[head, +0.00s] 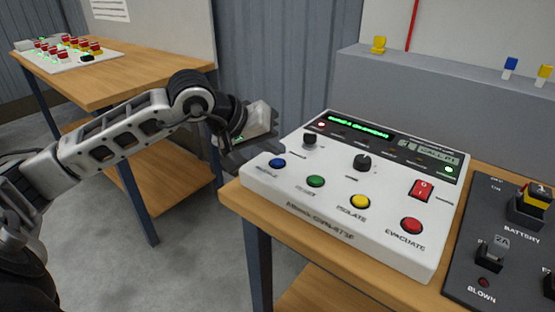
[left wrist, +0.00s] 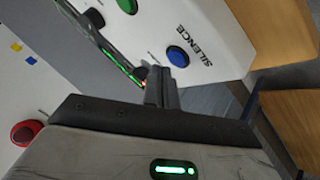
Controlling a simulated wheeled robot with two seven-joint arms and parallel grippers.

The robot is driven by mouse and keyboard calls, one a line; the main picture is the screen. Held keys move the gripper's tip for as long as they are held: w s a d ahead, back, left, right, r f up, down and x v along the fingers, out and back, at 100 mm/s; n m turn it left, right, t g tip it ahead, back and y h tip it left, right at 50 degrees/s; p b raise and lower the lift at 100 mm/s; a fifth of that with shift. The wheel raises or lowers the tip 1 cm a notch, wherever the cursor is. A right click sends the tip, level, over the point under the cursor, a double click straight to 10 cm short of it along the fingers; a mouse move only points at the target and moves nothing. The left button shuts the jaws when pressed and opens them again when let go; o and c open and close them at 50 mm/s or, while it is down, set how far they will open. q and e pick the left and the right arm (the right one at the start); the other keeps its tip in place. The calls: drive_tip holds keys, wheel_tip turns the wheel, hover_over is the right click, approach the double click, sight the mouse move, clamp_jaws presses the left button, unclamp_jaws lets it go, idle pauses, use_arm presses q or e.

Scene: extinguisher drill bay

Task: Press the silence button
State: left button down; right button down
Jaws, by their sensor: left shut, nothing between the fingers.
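The silence button is the blue button (head: 277,163) at the left end of the front row on a white control panel (head: 340,225). In the left wrist view the blue button (left wrist: 178,57) has the word SILENCE printed beside it. My left gripper (head: 270,149) is shut and empty at the panel's left edge, just behind the blue button. In the left wrist view its closed fingertips (left wrist: 161,78) are close to the button; I cannot tell whether they touch it. My right gripper is not in view.
Green (head: 316,181), yellow (head: 360,202) and red (head: 411,226) buttons continue the row. Black knobs and a red rocker switch (head: 421,189) stand behind them. A dark battery panel (head: 500,245) lies to the right. A grey ledge (head: 440,105) rises behind the bench.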

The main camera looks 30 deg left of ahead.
sight(273, 166)
use_arm(q)
drive_tip(key=shift+r+p, duration=1.6)
drive_tip(key=shift+r, duration=0.95)
drive_tip(key=shift+f, duration=0.1)
